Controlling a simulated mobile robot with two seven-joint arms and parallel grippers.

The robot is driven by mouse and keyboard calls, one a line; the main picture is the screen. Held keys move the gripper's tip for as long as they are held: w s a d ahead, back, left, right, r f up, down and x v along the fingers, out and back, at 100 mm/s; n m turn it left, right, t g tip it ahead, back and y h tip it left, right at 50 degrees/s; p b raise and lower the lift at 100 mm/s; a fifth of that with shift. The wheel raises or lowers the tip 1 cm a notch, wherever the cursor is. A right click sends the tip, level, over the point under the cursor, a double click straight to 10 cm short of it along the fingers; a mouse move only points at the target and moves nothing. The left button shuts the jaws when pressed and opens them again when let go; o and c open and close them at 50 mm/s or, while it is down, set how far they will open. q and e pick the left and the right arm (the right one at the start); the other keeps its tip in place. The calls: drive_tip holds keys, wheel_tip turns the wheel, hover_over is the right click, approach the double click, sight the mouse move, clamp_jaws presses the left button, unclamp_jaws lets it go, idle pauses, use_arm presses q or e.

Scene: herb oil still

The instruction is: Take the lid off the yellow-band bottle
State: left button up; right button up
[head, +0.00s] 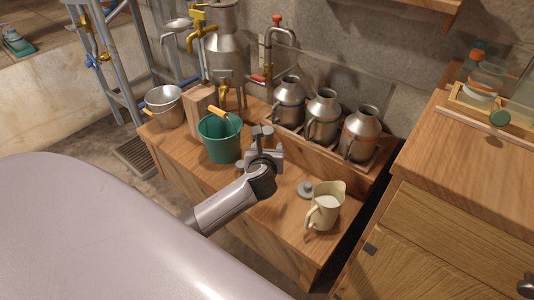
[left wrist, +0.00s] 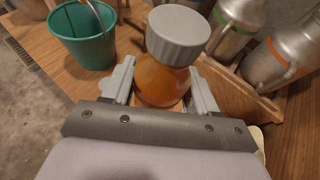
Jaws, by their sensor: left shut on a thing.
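A bottle with amber contents (left wrist: 160,80) and a ribbed grey lid (left wrist: 178,33) stands between the fingers of my left gripper (left wrist: 160,92) in the left wrist view. The gripper is shut on the bottle's body, and the lid sits on top. In the head view my left gripper (head: 264,158) is over the wooden bench, partly covering the bottle (head: 268,142). No yellow band shows on it; the lower part is hidden by the gripper. My right gripper is not in view.
A green bucket (head: 219,139) stands just left of my gripper. Metal cans (head: 323,113) stand in a wooden rack behind right. A cream jug (head: 325,206) and a grey disc (head: 305,189) are on the bench to the right. A wooden cabinet (head: 465,215) stands farther right.

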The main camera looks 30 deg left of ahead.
use_arm(q)
drive_tip(key=shift+r, duration=0.15)
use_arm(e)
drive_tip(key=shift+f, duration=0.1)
use_arm(q)
drive_tip(key=o, duration=0.6)
drive_tip(key=shift+c, duration=0.2)
drive_tip(key=c, duration=1)
drive_tip(key=shift+r, duration=0.1)
drive_tip(key=shift+r, duration=0.35)
drive_tip(key=s+d+r+m+t+h, duration=0.2)
drive_tip(key=s+d+r+m+h, duration=0.45)
drive_tip(key=s+d+r, duration=0.7)
drive_tip(key=shift+n, duration=0.25)
drive_tip(key=r+p, duration=0.6)
drive_tip(key=p, duration=0.1)
drive_tip(key=r+p, duration=1.4)
drive_tip(key=p, duration=0.1)
drive_tip(key=shift+w+a, duration=0.15)
drive_tip(key=shift+a, duration=0.2)
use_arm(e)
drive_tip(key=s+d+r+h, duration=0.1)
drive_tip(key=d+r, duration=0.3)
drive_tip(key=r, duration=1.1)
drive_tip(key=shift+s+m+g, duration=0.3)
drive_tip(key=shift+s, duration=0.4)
